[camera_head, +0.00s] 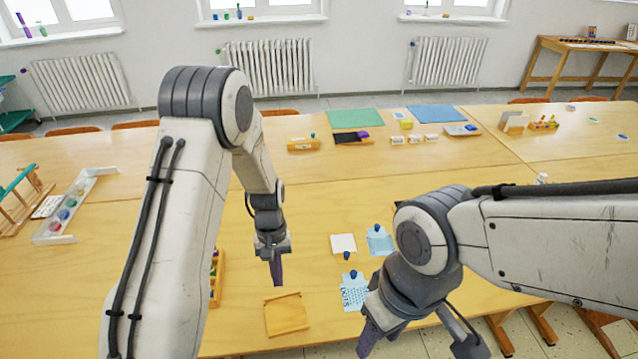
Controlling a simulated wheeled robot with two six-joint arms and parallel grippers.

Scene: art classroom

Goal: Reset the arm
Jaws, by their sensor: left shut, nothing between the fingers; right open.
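My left arm comes in from the left and bends down over the table (130,225). Its gripper (277,270) hangs above the tabletop, fingers pointing down, shut with nothing between them. My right arm comes in from the right. Its gripper (372,338) is at the lower middle, near the table's front edge, pointing down and to the left, open and empty. Parts of the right gripper are hidden behind its own wrist.
A wooden board (286,314) lies below my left gripper. A white card (343,243) and blue patterned sheets (355,291) with small blue pieces lie between the grippers. Green (356,118) and blue mats (437,115) lie farther back.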

